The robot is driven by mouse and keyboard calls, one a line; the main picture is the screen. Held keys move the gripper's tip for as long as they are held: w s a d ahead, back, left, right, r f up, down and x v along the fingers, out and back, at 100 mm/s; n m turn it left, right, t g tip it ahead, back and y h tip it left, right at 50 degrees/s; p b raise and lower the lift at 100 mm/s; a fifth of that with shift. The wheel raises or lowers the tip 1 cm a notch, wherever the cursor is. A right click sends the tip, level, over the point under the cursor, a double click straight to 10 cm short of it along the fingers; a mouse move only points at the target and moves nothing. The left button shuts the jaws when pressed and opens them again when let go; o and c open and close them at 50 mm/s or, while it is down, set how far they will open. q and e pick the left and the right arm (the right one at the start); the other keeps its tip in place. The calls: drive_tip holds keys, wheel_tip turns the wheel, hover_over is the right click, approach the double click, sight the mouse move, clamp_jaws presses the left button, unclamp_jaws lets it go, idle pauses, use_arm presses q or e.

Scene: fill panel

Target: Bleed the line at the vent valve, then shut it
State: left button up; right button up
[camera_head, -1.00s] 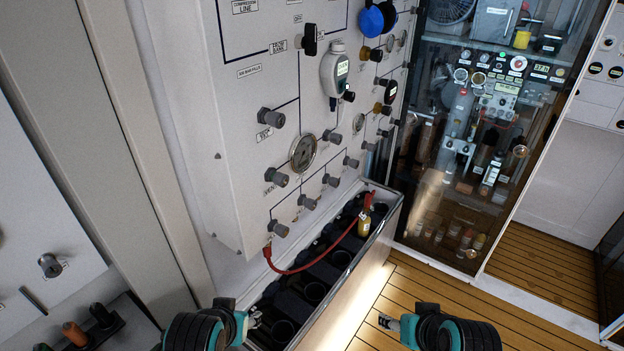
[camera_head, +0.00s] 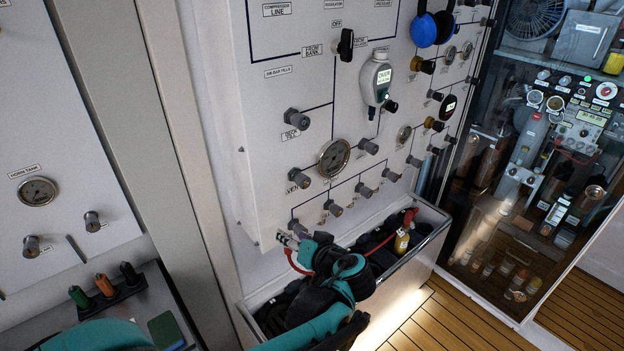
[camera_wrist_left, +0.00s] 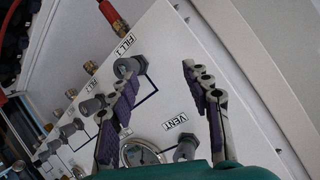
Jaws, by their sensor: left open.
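The vent valve (camera_head: 298,177) is a grey knob on the white fill panel, beside the round gauge (camera_head: 333,158). Its VENT label reads clearly in the left wrist view, where the knob (camera_wrist_left: 185,150) sits low, partly covered by my own gripper. My left gripper (camera_head: 291,238) is open and empty at the panel's lower left, below the vent valve. In the left wrist view its purple-padded fingers (camera_wrist_left: 160,75) stand apart, with the FILL 1 knob (camera_wrist_left: 128,67) beside the left finger. My right gripper is out of view.
Other knobs (camera_head: 333,207) lie close to the right. A second panel with a gauge (camera_head: 38,191) stands at left.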

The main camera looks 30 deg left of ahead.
sight(306, 184)
use_arm(q)
drive_tip(key=w+d+r+n+t+y, duration=0.2)
drive_tip(key=w+d+r+n+y, duration=0.25)
drive_tip(key=r+n+y, duration=0.4)
drive_tip(key=shift+m+y, duration=0.55)
drive_tip(key=x, duration=0.8)
drive_tip(key=shift+w+d+r, duration=0.1)
drive_tip(key=shift+w+r, duration=0.05)
drive_tip(key=shift+w, duration=0.15)
clamp_jaws()
